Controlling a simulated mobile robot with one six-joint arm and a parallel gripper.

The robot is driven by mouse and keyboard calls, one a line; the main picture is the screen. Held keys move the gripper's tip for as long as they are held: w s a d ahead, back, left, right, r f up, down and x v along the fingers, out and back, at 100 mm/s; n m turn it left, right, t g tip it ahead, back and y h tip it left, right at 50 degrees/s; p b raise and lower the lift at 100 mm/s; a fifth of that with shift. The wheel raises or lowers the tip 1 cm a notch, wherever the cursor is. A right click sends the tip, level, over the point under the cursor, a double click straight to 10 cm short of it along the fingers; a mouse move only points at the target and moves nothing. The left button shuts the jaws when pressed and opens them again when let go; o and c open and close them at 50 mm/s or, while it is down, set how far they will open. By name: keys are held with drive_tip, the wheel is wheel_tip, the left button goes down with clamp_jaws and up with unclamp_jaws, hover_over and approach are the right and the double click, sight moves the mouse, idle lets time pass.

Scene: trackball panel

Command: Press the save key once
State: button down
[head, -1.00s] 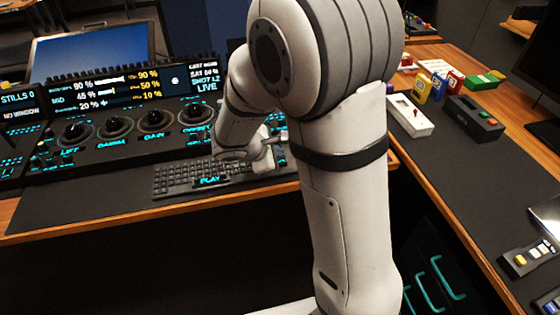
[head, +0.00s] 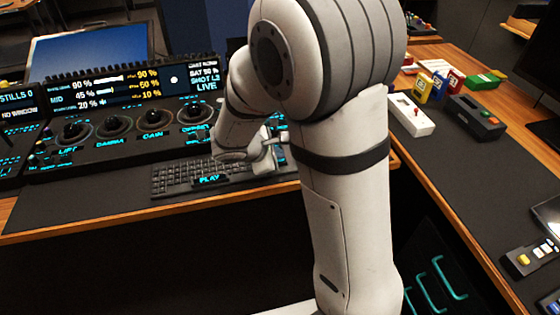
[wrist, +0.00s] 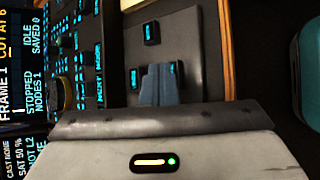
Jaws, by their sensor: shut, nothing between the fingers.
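The trackball panel (head: 125,148) stands at the left of the head view, with several dark balls and lit blue labels. In the wrist view my gripper (wrist: 160,72) is shut and empty, its grey-blue fingertips over a grey key plate (wrist: 195,25). A dark key with a blue label (wrist: 151,33) lies beyond the tips. Another lit key (wrist: 134,78) is to their left, and a third is partly hidden at their right. The labels are too small to read, so I cannot tell which key is save. A screen (wrist: 25,70) reads "IDLE" and "SAVED 0".
A keyboard (head: 180,178) with a PLAY label lies in front of the panel. My arm hides part of the desk. At right, a white box (head: 411,116) and a dark box (head: 475,117) stand on the side desk (head: 470,170).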

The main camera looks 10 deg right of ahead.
drive_tip(key=shift+f+b, duration=0.5)
drive_tip(key=shift+b, duration=0.05)
idle(0.5)
drive_tip(key=shift+r, duration=0.15)
idle(0.3)
drive_tip(key=shift+r+p, duration=0.65)
drive_tip(key=shift+r, duration=0.15)
drive_tip(key=shift+r+p, duration=1.9)
drive_tip(key=shift+r, duration=0.65)
